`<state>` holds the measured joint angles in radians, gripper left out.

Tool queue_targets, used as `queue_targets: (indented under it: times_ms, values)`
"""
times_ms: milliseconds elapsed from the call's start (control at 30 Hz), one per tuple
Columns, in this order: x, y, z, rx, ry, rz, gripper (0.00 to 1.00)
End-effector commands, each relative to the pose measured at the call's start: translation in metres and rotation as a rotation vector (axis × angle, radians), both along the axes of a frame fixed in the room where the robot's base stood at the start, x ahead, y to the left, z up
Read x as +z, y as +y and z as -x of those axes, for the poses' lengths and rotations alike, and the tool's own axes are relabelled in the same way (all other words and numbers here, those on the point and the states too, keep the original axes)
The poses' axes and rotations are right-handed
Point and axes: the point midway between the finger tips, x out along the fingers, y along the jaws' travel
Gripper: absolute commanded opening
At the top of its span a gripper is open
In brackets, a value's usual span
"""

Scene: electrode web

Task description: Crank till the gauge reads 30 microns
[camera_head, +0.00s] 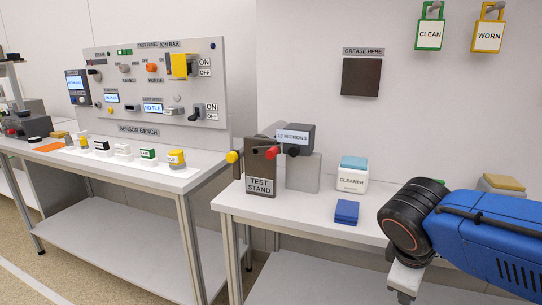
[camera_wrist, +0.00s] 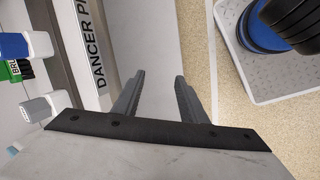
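The dark brown test stand (camera_head: 259,174) stands on the white right-hand bench. A yellow knob (camera_head: 233,157) sticks out on its left, and a red knob (camera_head: 272,152) is at its front right. Which knob belongs to the crank I cannot tell. The gauge display (camera_head: 293,136) is on a dark box at the stand's right; its small text appears to read 10 microns. My gripper (camera_wrist: 157,90) is open and empty in the wrist view, its two fingers apart. In the head view it is at the lower right, well away from the stand and partly cut off.
A white cleaner box (camera_head: 351,178) with a teal top and a blue block (camera_head: 346,212) lie between the stand and my arm. The sensor bench (camera_head: 150,172) stands left, across a gap. Clean (camera_head: 430,33) and worn (camera_head: 488,36) tags hang on the wall.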

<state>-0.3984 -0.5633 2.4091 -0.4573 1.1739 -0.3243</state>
Motion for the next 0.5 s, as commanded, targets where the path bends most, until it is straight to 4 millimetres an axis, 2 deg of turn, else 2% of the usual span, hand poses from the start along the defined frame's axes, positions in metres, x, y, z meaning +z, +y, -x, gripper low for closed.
queue_targets:
  times_ms: [267,500]
  values:
    - [0.032,0.029,-0.044,0.355,0.069,0.323,0.39]
    - [0.066,0.074,-0.079,0.621,0.095,0.608,0.39]
